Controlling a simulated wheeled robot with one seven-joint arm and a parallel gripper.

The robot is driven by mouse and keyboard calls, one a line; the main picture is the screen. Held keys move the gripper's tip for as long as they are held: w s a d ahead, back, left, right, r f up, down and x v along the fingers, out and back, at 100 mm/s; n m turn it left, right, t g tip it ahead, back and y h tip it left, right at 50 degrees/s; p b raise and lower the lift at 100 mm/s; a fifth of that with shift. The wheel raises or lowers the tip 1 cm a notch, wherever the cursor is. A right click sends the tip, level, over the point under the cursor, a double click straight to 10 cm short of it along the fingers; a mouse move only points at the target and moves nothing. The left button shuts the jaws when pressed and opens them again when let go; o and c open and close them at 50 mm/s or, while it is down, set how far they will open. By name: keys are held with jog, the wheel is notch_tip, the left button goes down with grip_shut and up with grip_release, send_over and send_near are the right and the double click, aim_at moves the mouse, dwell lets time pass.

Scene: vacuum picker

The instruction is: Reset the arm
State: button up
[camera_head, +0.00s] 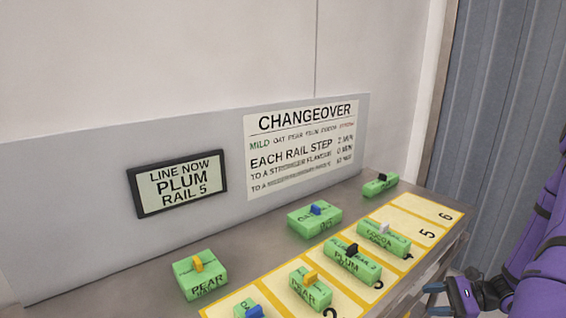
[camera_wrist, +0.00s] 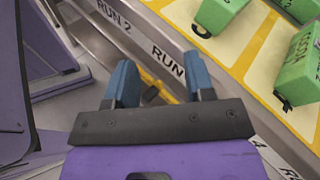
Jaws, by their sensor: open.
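My gripper (camera_head: 433,299) is at the lower right of the head view, beside the front edge of the table. In the wrist view its two blue fingers (camera_wrist: 162,78) stand apart with nothing held between them. They hang over the table's front edge, near the "RUN" labels. My purple arm fills the right side of the head view.
Green blocks lie on the numbered yellow strip (camera_head: 421,208): PLUM (camera_head: 345,268), COCOA (camera_head: 375,243), PEAR (camera_head: 307,292) and another. Behind are another PEAR block (camera_head: 200,282) and several more. A sign (camera_head: 177,184) reads "LINE NOW PLUM RAIL 5". Slots 5 and 6 look empty.

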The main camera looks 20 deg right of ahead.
jog(key=w+a+r+n+g+h, duration=0.1)
jog(key=a+r+n+g+h, duration=0.4)
jog(key=r, duration=0.7)
jog(key=w+a+r+n+g+h, duration=0.1)
jog(key=a+r+n+g+h, duration=0.15)
jog(key=a+r+n, duration=0.75)
jog(key=s+a+r+n+t+h, duration=0.2)
jog(key=s+r, duration=0.3)
jog(key=r, duration=0.3)
jog(key=s+a+r+n+t+h, duration=0.2)
jog(key=s+a+r+t+h, duration=0.1)
jog(key=r, duration=0.5)
jog(key=s+a, duration=0.1)
jog(key=s, duration=0.1)
jog(key=shift+s+a+r+t, duration=0.25)
jog(key=shift+s+r+t, duration=0.05)
jog(key=shift+r+t, duration=0.1)
jog(key=shift+h, duration=0.25)
